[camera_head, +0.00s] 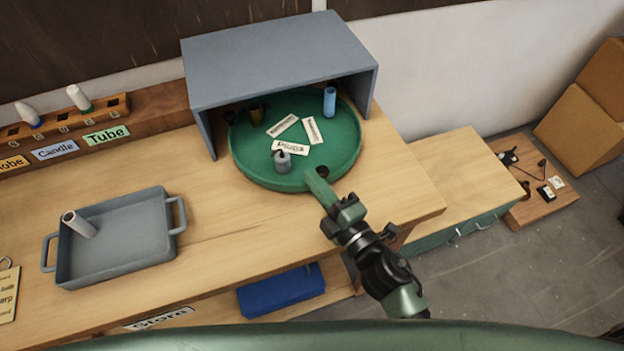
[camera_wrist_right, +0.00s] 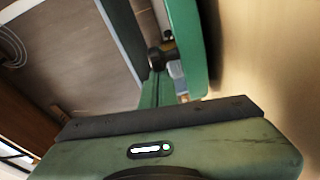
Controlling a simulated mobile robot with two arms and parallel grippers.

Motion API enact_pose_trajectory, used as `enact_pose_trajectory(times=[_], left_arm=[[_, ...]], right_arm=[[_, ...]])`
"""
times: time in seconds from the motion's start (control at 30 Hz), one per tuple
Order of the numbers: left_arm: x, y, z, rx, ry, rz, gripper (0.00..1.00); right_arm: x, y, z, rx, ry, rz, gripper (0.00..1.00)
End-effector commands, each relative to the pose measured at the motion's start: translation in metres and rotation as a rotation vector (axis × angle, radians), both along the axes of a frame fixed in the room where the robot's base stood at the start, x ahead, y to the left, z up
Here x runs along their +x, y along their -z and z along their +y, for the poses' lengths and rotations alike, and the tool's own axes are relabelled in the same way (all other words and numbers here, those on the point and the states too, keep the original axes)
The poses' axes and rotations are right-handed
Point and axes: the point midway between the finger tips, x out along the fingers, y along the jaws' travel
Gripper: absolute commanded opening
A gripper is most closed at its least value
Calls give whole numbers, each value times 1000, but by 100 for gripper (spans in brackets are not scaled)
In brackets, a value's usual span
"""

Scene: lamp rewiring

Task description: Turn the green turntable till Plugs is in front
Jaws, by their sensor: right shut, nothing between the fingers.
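The round green turntable (camera_head: 345,150) stands on the wooden bench, its back part under a grey open-fronted cover (camera_head: 280,55). Three white labels lie on it. The nearest appears to read Plugs (camera_head: 290,147), its text slightly tilted; the other two are too small to read. A grey fitting (camera_head: 282,162) stands just in front of the Plugs label. A blue cylinder (camera_head: 330,101) stands back right, and dark items (camera_head: 257,113) sit back left. My right gripper (camera_head: 312,177) is shut and empty at the rim beside this hole. The turntable's green edge (camera_wrist_right: 188,45) shows close in the wrist view.
A grey tray (camera_head: 120,245) holding a pale tube (camera_head: 79,224) lies at left. A wooden rack (camera_head: 65,120) with bulbs and name labels stands behind it. A lower wooden-topped cabinet (camera_head: 450,180) is at right. The bench between tray and turntable is clear.

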Motion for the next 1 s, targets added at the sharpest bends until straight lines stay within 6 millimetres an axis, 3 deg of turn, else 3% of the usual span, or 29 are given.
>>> enact_pose_trajectory(times=[0.47,1.0], left_arm=[[-5,-4,0,0,-1,7,0],[-5,-1,-1,-1,-1,7,0]], right_arm=[[3,-1,-10,-5,-51,-2,0],[22,1,-52,-8,-298,-3,0]])
